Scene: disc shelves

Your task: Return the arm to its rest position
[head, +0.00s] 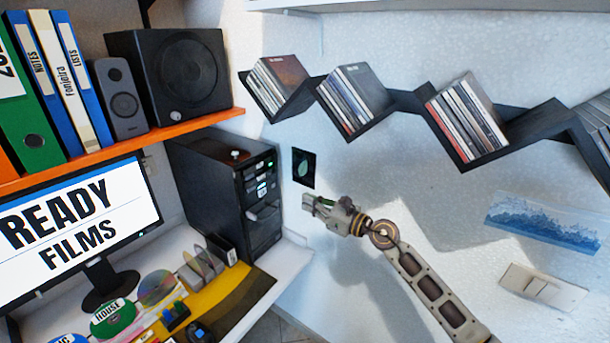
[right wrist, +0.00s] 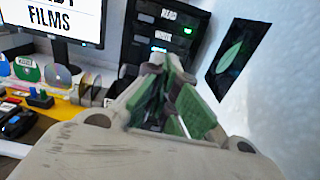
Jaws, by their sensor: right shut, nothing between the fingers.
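My right arm reaches in from the lower right in the head view. My right gripper (head: 312,204) is shut and empty, in the air in front of the white wall, to the right of the black computer tower (head: 225,190). Its green-padded fingers (right wrist: 172,105) also show in the right wrist view. A dark card with a green leaf (head: 304,167) is on the wall just above the gripper, apart from it. My left gripper is not in view.
Black zigzag shelves (head: 408,101) with disc cases run along the wall above. A desk (head: 285,262) holds a monitor (head: 75,225), discs and a yellow mat. An orange shelf (head: 130,147) carries speakers and binders. A light switch (head: 540,287) is at lower right.

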